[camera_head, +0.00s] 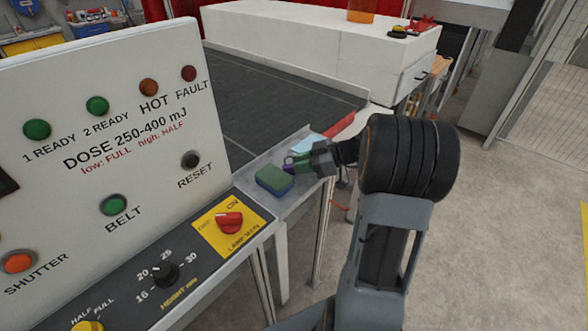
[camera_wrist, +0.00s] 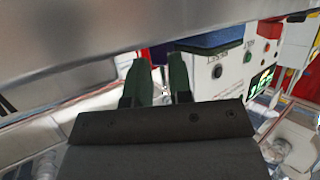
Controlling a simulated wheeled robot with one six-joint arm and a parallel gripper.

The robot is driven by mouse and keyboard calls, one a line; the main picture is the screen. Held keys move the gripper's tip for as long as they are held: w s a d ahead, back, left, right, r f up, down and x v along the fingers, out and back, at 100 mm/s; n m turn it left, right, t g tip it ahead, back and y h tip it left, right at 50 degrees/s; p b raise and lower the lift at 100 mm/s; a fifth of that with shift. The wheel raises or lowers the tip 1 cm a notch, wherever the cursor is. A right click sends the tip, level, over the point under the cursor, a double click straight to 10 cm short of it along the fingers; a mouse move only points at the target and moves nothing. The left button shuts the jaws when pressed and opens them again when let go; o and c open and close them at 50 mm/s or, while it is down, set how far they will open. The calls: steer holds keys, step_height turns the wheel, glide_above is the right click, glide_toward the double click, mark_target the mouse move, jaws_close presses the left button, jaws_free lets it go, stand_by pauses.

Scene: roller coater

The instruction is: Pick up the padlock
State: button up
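A small purple item (camera_head: 288,168) with a ring-like top, which looks like the padlock, is on the grey ledge at the end of the conveyor in the head view. It is partly hidden and too small to make out fully. My gripper (camera_head: 299,162) is right beside it, from the right, with dark green fingers; I cannot tell whether they touch it. In the wrist view, the two fingers of my gripper (camera_wrist: 159,75) stand apart with a gap between them. No padlock can be made out in that gap.
A green-and-blue sponge-like block (camera_head: 274,180) lies close to the gripper on the ledge. A pale blue item (camera_head: 308,144) and a red item (camera_head: 341,126) lie behind. The control panel (camera_head: 110,130) stands at left. The floor at right is clear.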

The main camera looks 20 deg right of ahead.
jaws_close()
